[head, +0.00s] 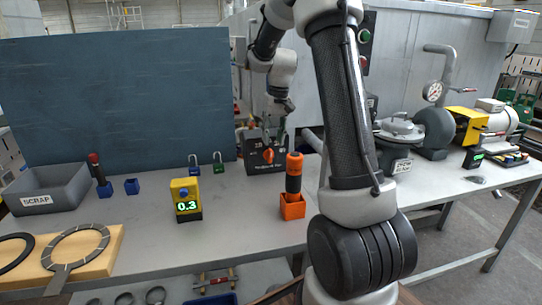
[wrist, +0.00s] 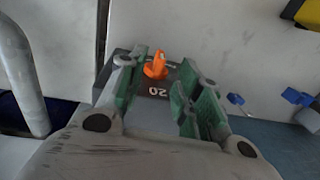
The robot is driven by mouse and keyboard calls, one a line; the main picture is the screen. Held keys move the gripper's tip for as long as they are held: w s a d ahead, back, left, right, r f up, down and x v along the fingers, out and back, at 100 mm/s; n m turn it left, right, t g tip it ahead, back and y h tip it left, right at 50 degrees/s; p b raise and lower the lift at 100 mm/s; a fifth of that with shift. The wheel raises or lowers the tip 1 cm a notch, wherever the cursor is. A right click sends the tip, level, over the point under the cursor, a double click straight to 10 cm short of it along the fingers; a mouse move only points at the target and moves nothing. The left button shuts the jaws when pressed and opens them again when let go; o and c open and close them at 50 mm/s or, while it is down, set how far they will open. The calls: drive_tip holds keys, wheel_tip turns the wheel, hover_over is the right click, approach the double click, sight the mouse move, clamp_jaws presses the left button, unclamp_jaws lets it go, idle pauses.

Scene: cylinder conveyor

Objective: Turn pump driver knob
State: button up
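The pump driver is a dark box (head: 256,165) with white markings, standing on the bench against the blue panel. Its orange knob (head: 268,155) sits on the front face. In the wrist view, the orange knob (wrist: 155,67) shows between the two green fingers, nearer the left one, above a "20" marking. My gripper (wrist: 165,65) is open, with a clear gap between the fingers and the knob. In the head view, my gripper (head: 275,125) is just above and in front of the box. Whether a finger touches the knob cannot be told.
An orange holder (head: 292,207) with an orange-handled tool (head: 294,172) stands front right of the box. A yellow meter (head: 186,199) reading 0.3 and blue and green padlocks (head: 219,164) are to its left. A grey scrap bin (head: 50,190) is far left.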

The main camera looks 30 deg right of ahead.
sight(271, 150)
drive_tip(key=f, duration=0.7)
drive_tip(key=shift+w+a+f, duration=0.1)
drive_tip(key=shift+a+f, duration=0.15)
drive_tip(key=shift+a, duration=0.15)
drive_tip(key=shift+c, duration=0.2)
